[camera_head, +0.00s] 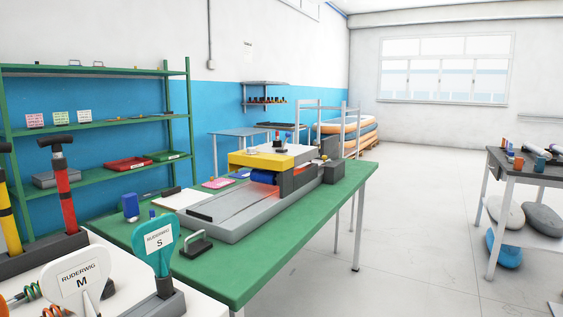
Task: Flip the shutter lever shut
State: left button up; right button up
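A grey machine with a long flat bed (245,212) stands on the green table (250,262) in the middle. Its raised end has a yellow cover (268,157), a dark blue roller (264,175) and a red glow beside the roller. A dark grey housing (297,178) sits to its right. A small red and white part stands on top at the back. I cannot make out which part is the shutter lever or how it is set. Neither of my grippers is in view.
Paddles marked S (160,247) and M (79,283) stand in front at the left, near a red-handled tool (66,192). A green shelf (95,129) is behind left. Open floor (418,230) lies right, before a grey table (530,172).

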aim_at(287, 135)
jog(key=i+l+u, duration=0.4)
jog(key=i+l, duration=0.2)
jog(key=i+l+u, duration=0.35)
jog(key=i+l, duration=0.2)
jog(key=l, duration=0.25)
